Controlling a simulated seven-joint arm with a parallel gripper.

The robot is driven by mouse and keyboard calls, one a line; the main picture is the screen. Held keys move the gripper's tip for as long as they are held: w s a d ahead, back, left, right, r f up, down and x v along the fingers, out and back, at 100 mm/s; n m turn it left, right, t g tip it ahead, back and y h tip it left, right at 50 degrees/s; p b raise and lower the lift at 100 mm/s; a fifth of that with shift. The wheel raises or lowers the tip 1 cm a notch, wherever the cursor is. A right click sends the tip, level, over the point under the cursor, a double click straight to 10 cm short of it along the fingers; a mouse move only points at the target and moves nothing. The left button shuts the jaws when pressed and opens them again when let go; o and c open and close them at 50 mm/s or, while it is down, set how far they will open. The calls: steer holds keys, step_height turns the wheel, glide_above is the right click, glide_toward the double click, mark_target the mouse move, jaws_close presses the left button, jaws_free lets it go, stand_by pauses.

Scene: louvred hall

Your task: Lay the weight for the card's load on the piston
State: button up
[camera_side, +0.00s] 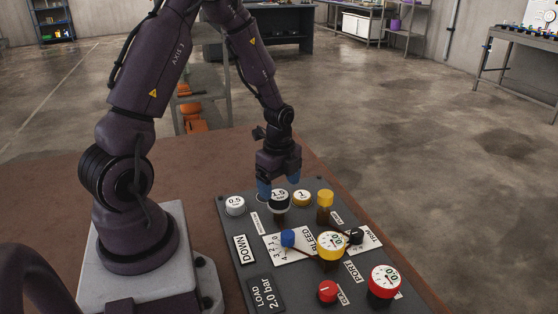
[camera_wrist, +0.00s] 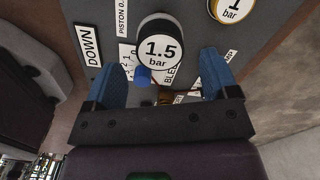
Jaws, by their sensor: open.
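The card (camera_side: 265,294) at the panel's near left reads LOAD 2.0 bar. A dark-sided weight with a white 1.5 bar face (camera_side: 279,197) is beneath my gripper (camera_side: 280,190). In the wrist view the 1.5 bar weight (camera_wrist: 157,48) shows between the open blue fingers (camera_wrist: 162,66), with gaps on both sides. A pale post seems to show under it; I cannot tell whether that is the piston. A white 0.5 weight (camera_side: 235,205) stands to its left. A yellow-rimmed 1 bar weight (camera_side: 302,198) stands to its right and shows in the wrist view (camera_wrist: 232,8).
The brown table (camera_side: 200,170) behind is clear.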

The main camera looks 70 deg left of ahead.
mark_target(279, 195)
steer(key=s+d+r+n+t, duration=0.1)
steer(key=d+r+n, duration=0.15)
steer(key=r, duration=0.45)
steer(key=s+d+r+n+t+y, duration=0.1)
steer(key=d+r+n, duration=0.1)
steer(key=d+r, duration=0.35)
steer(key=s+d+r+n+t, duration=0.1)
steer(key=r+n, duration=0.1)
steer(key=r, duration=0.6)
steer(key=s+d+r+n+t+h, duration=0.1)
steer(key=s+d+r+n+t, duration=0.1)
steer(key=s+d+r+n, duration=0.2)
steer(key=s+d+n, duration=0.2)
steer(key=s+n, duration=0.1)
steer(key=shift+d+r+t, duration=0.25)
steer(key=shift+r+t, duration=0.05)
steer(key=shift+c, duration=0.4)
